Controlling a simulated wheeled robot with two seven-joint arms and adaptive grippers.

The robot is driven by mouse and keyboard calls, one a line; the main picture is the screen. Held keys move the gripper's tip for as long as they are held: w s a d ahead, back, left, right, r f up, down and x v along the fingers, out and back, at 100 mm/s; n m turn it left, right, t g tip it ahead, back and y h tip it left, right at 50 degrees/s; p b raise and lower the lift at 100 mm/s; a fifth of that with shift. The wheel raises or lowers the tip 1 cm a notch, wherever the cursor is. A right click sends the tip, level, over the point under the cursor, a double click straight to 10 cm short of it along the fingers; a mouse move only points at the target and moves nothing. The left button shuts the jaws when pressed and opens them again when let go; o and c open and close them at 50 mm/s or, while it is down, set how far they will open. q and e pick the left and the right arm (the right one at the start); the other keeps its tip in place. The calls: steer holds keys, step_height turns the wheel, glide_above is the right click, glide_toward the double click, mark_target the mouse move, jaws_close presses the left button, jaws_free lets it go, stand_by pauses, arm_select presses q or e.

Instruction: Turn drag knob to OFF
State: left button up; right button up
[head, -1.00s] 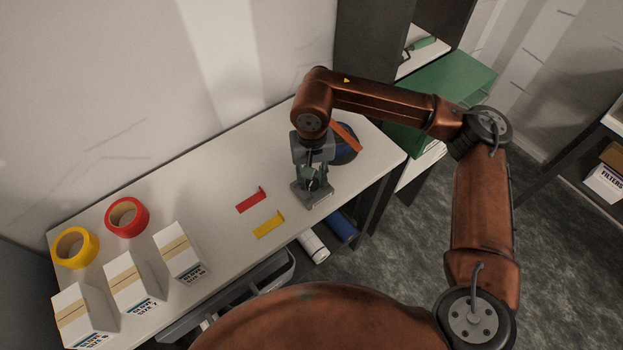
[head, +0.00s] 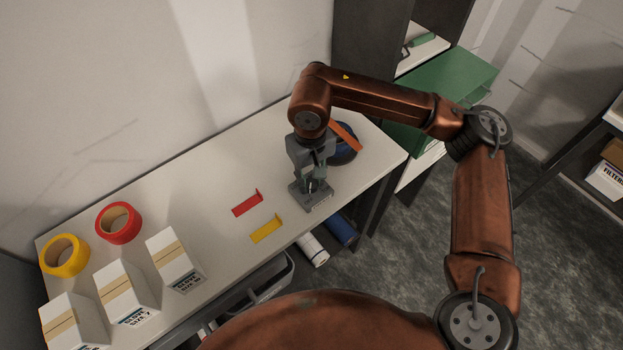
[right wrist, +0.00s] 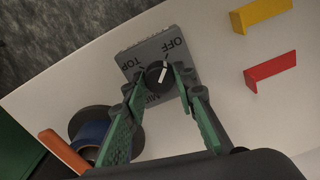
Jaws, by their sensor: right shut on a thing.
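The drag knob (right wrist: 157,76) is a small black dial with a white pointer line, on a grey box (right wrist: 165,50) lettered TOP, OFF and MID. In the right wrist view the white pointer slants up toward the OFF side; whether it lines up exactly with the mark is too small to tell. My right gripper (right wrist: 158,80) is shut on the knob, with its green-padded fingers on either side of it. In the head view the grey box (head: 317,201) stands near the bench's front edge, under my right gripper (head: 316,182), which hides most of the knob. My left gripper is out of view.
A blue reel with an orange bar (head: 346,136) lies just behind the gripper. Red (head: 246,204) and yellow (head: 265,230) brackets lie left of the box. Tape rolls (head: 118,222) and glove boxes (head: 125,291) fill the bench's left end.

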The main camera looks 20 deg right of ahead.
mark_target(311, 182)
steer(key=shift+w+r, duration=0.15)
steer(key=shift+w, duration=0.05)
steer(key=o, duration=1.2)
steer(key=shift+s, duration=0.1)
steer(key=shift+c, duration=0.2)
step_height(311, 182, up, 12)
